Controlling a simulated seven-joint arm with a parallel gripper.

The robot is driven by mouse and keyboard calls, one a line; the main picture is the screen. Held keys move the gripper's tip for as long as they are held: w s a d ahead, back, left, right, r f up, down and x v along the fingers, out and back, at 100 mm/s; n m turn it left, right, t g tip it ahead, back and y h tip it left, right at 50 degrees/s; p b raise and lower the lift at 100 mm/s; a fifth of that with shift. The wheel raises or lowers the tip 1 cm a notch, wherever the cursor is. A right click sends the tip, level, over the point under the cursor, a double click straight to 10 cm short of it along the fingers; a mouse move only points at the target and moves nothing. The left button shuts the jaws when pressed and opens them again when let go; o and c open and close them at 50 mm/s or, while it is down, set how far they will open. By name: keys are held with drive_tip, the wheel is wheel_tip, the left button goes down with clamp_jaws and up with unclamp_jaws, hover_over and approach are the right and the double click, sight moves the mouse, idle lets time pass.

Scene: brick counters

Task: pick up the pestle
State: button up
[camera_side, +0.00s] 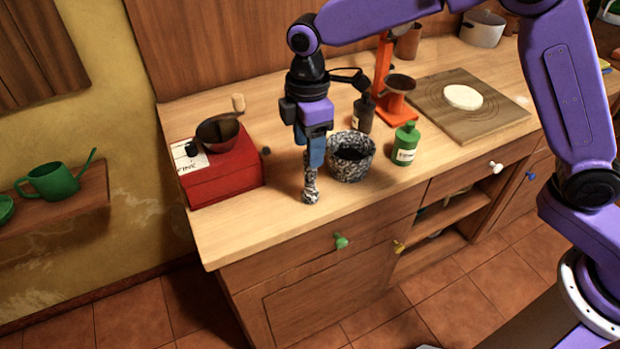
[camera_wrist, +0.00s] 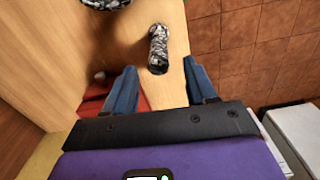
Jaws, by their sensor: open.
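The pestle (camera_side: 310,187) is speckled grey and black and stands upright on the wooden counter near its front edge. In the wrist view the pestle (camera_wrist: 158,50) shows ahead of the open fingers, roughly centred between their lines. My gripper (camera_side: 313,163) is directly above the pestle in the side view, with blue fingers pointing down at its upper end. In the wrist view my gripper (camera_wrist: 160,82) has its two blue fingers wide apart with nothing held. The side view hides whether the fingertips overlap the pestle's top.
A speckled mortar (camera_side: 350,163) stands just right of the pestle. A red grinder box (camera_side: 222,170) is to the left. A green bottle (camera_side: 405,144), a dark bottle (camera_side: 363,115) and an orange stand (camera_side: 395,107) are to the right and behind. The counter's front edge is close.

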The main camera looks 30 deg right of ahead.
sight(310, 176)
drive_tip(key=f, duration=0.5)
drive_tip(key=shift+d, duration=0.2)
clamp_jaws()
